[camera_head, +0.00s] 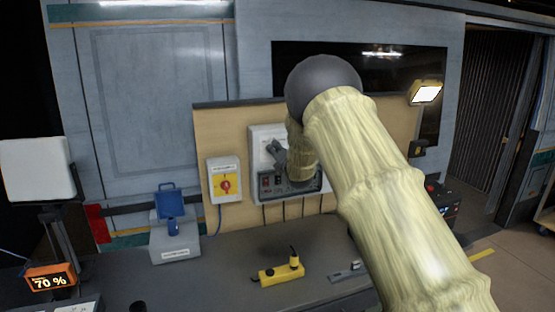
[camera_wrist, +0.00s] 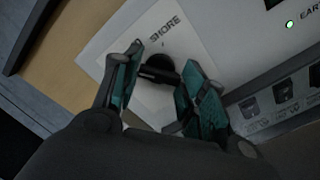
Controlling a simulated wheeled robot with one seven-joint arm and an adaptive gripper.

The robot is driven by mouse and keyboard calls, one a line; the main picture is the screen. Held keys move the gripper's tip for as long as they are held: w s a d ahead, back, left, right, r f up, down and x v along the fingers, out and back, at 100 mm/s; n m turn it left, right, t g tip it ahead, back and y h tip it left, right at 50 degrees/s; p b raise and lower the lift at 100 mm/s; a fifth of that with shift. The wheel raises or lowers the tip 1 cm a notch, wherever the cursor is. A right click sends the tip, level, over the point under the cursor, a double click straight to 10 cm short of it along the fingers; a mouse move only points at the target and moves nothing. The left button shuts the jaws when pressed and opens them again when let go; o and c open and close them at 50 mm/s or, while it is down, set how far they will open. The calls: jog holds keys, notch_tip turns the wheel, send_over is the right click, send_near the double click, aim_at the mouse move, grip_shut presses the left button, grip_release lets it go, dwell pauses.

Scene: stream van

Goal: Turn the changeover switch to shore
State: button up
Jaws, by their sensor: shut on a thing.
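The changeover switch is a black knob (camera_wrist: 160,68) on a white plate, close up in the wrist view. The printed word SHORE (camera_wrist: 166,28) stands above it; another label beside the left finger is mostly hidden. My gripper (camera_wrist: 159,80) has one teal-padded finger on each side of the knob's bar and is shut on it. The bar lies roughly across the picture between the fingers. In the head view my gripper (camera_head: 277,152) is at the white panel (camera_head: 257,131) on the wooden board, and it and my arm hide the knob.
A row of sockets (camera_head: 271,183) is just below my gripper. The dark bench (camera_head: 220,280) holds a yellow power strip (camera_head: 280,273) and a grey box with blue parts (camera_head: 175,246). A lit lamp (camera_head: 425,93) is at right.

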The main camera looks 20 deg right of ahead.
jog(key=shift+f+m+b, duration=0.2)
jog(key=shift+m+b, duration=5.8)
jog(key=shift+m, duration=1.9)
jog(key=o, duration=1)
jog(key=shift+o, duration=0.2)
jog(key=shift+s, duration=0.1)
jog(key=s, duration=1.2)
jog(key=shift+d, duration=0.3)
